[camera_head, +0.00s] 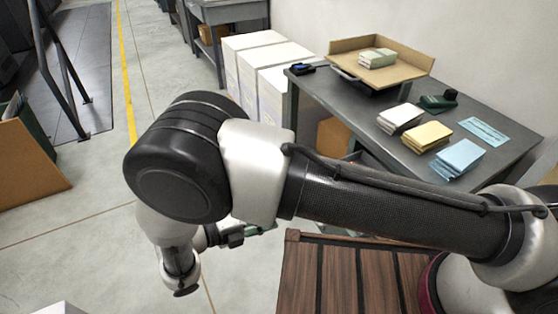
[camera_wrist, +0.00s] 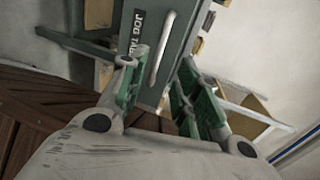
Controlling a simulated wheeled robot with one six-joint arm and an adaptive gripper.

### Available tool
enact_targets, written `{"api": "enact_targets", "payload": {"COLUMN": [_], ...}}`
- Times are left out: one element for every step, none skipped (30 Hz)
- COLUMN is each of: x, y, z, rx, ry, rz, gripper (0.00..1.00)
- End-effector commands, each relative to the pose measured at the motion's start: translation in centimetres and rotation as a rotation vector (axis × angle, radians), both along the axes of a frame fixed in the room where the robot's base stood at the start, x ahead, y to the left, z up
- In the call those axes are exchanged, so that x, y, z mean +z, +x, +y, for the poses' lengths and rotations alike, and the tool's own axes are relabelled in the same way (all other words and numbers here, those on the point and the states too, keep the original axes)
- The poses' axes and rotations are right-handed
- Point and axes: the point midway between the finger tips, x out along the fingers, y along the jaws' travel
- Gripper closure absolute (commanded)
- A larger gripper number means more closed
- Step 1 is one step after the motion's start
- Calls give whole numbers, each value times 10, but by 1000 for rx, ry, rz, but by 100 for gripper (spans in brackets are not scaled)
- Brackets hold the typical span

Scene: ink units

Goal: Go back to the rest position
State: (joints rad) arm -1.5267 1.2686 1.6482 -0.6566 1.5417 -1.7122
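My arm (camera_head: 390,205) reaches from the lower right toward the left, with its large dark joint (camera_head: 175,160) over the floor. My gripper (camera_head: 262,230) is partly hidden below the arm in the head view; a bit of its green finger shows. In the wrist view my gripper (camera_wrist: 160,72) has its two green-padded fingers apart, with nothing held between them. Past the fingers is a grey-green face lettered "JOG TAB…", with a pale bar like a handle; the label is cut off or hidden at its end.
A grey table (camera_head: 475,135) at the right bears a cardboard tray (camera_head: 400,65) with a paper stack, plus white, yellow (camera_head: 427,136) and blue stacks. White boxes (camera_head: 262,70) stand beside it. My brown slatted deck is below the arm.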

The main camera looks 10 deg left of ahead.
Motion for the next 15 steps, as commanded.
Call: {"api": "enact_targets", "payload": {"x": [0,0,0,0,0,-1,-2,-3,-6,-10,-13,-18,-22,-25,-26], "y": [0,0,0,0,0,0,0,0,-1,-3,-4,-8,-11,-14,-18], "z": [0,0,0,0,0,0,0,1,0,-1,-5,-13,-20,-29,-38], "rx": [0,0,0,-2,-5,-10,-16,-24,-42,-60,-82,-116,-143,-171,-211], "ry": [0,0,1,5,13,31,52,79,122,157,190,233,261,289,330], "rz": [0,0,-2,-7,-18,-39,-60,-84,-122,-152,-184,-229,-264,-300,-349], "gripper": [68,68,68,68,68,68,68,68,68,68,68,68,68,68,68]}}
